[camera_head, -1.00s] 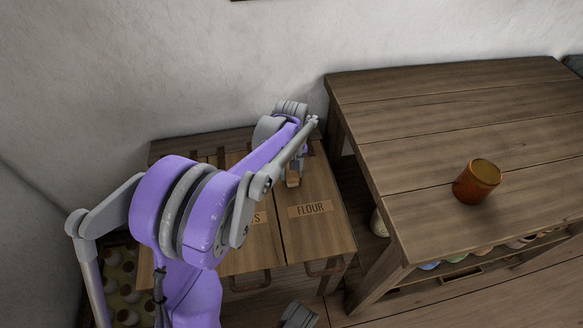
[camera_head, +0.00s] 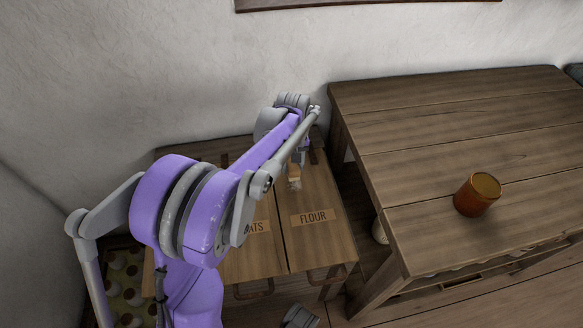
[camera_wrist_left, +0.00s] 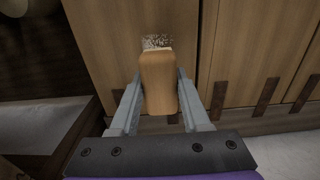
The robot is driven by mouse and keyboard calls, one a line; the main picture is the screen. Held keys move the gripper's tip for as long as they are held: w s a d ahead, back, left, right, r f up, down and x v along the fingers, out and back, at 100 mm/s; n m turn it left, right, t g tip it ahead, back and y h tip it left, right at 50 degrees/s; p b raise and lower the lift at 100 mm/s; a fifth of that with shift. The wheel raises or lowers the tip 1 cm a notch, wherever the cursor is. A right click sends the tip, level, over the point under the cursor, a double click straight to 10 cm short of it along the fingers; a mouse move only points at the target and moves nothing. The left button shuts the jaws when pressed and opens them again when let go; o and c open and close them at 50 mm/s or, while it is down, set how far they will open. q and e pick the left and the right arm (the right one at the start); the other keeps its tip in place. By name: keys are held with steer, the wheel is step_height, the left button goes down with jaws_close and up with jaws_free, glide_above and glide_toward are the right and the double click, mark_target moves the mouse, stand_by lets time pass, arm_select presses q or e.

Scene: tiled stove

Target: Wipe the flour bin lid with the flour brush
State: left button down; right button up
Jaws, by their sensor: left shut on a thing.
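The flour bin lid (camera_head: 326,237) is a wooden panel with a FLOUR label, right of the oats lid. My left gripper (camera_head: 298,158) is over its back part, partly hidden by my arm. In the left wrist view the left gripper (camera_wrist_left: 157,98) is shut on the tan handle of the flour brush (camera_wrist_left: 159,80). The brush's pale bristles (camera_wrist_left: 157,42) point away from the gripper over the flour lid (camera_wrist_left: 105,45). The brush also shows in the head view (camera_head: 295,181), low over the lid behind the label; I cannot tell whether the bristles touch. My right gripper is not in view.
The oats lid (camera_head: 255,259) adjoins on the left, partly covered by my arm. A wooden table (camera_head: 430,150) with an amber cup (camera_head: 477,195) stands close on the right. The wall (camera_head: 190,70) is behind the bins. A crate of pale round items (camera_head: 125,285) is at lower left.

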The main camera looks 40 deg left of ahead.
arm_select(q)
steer(key=shift+r+p, duration=1.2)
steer(key=shift+r, duration=0.9)
